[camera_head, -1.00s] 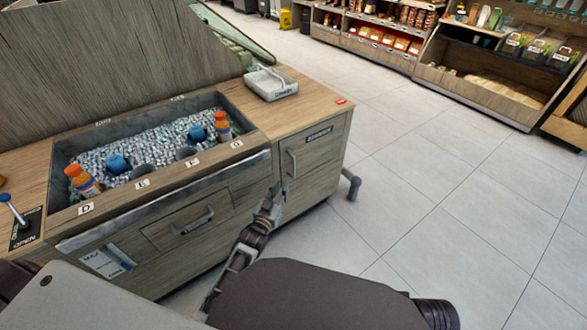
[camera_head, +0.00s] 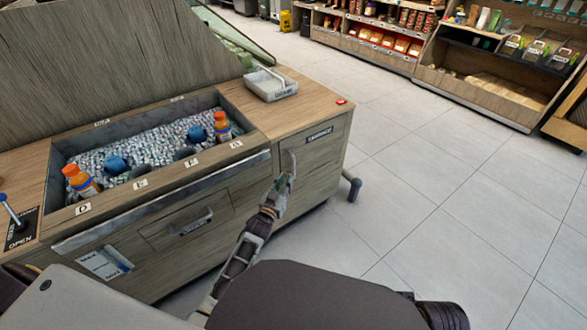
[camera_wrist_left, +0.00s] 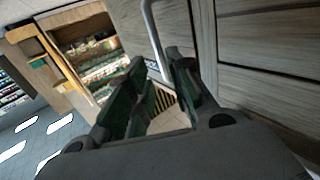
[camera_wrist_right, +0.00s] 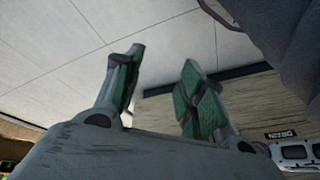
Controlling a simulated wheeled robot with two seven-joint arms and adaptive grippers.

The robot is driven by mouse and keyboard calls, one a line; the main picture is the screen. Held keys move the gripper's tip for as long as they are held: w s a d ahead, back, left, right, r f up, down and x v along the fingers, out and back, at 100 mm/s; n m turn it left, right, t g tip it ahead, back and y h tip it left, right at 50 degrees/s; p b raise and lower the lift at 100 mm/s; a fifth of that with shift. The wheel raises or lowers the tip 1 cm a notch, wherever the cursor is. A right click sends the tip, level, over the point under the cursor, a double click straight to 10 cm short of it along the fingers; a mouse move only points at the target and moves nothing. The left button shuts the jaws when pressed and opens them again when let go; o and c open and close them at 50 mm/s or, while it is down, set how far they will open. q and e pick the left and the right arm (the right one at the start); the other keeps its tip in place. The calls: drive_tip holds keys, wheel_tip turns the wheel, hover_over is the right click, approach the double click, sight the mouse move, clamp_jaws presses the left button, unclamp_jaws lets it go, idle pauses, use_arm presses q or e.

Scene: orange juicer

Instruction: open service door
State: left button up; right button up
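The service door (camera_head: 317,178) is the wooden panel at the right end of the counter front, under a dark label. It looks shut. Its vertical metal handle (camera_head: 290,163) is partly hidden by my left gripper (camera_head: 283,183), which is at the handle's lower part. In the left wrist view the handle (camera_wrist_left: 153,35) runs down between the fingertips of my left gripper (camera_wrist_left: 162,68). These fingers stand apart, and contact with the bar cannot be told. My right gripper (camera_wrist_right: 162,60) is open and empty in the right wrist view, with pale floor beyond it.
A drawer with a handle (camera_head: 190,222) is left of the door. An ice bin (camera_head: 150,150) with bottles is set in the counter top, with a grey tray (camera_head: 270,86) behind. A dark caster foot (camera_head: 353,187) sticks out at the right. Floor (camera_head: 430,190) to the right is clear.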

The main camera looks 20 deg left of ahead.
sight(293, 168)
use_arm(q)
drive_tip(key=w+b, duration=0.1)
drive_tip(key=w, duration=0.3)
drive_tip(key=shift+w+d, duration=0.15)
drive_tip(key=shift+w, duration=0.1)
drive_tip(key=shift+w+b, duration=0.3)
drive_tip(key=shift+w, duration=0.05)
drive_tip(key=shift+w+d, duration=0.1)
drive_tip(key=shift+w, duration=0.6)
drive_tip(key=shift+w+b, duration=0.5)
drive_tip(key=shift+w, duration=0.15)
drive_tip(key=shift+w+d, duration=0.1)
drive_tip(key=shift+w, duration=0.65)
use_arm(e)
wheel_tip(293, 168, down, 6)
drive_tip(key=a+t+y, duration=0.1)
drive_tip(key=a, duration=0.1)
drive_tip(key=shift+w, duration=0.15)
